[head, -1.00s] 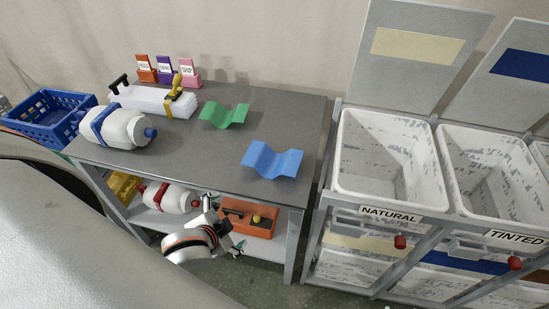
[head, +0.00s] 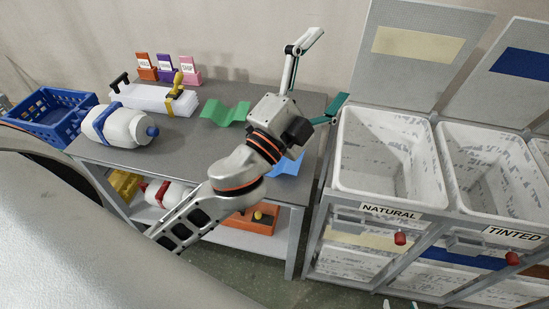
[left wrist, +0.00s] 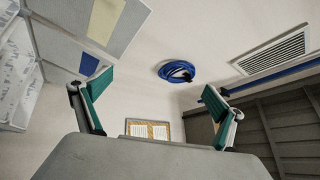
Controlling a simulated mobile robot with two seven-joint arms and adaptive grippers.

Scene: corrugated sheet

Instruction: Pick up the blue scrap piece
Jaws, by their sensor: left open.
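The blue scrap piece (head: 290,168), a wavy corrugated sheet, lies on the grey bench near its front right corner. In the head view my left arm hides most of it. My left gripper (head: 331,65) is raised above the right side of the bench, spread wide and empty. Its fingers point up and to the right, away from the scrap. In the left wrist view the open fingers (left wrist: 157,80) face the wall, and the scrap is not seen. Only small tips of my right gripper (head: 400,305) show at the bottom edge.
A green wavy piece (head: 226,112) lies left of my arm. The NATURAL bin (head: 385,150) and TINTED bin (head: 490,165) stand right of the bench.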

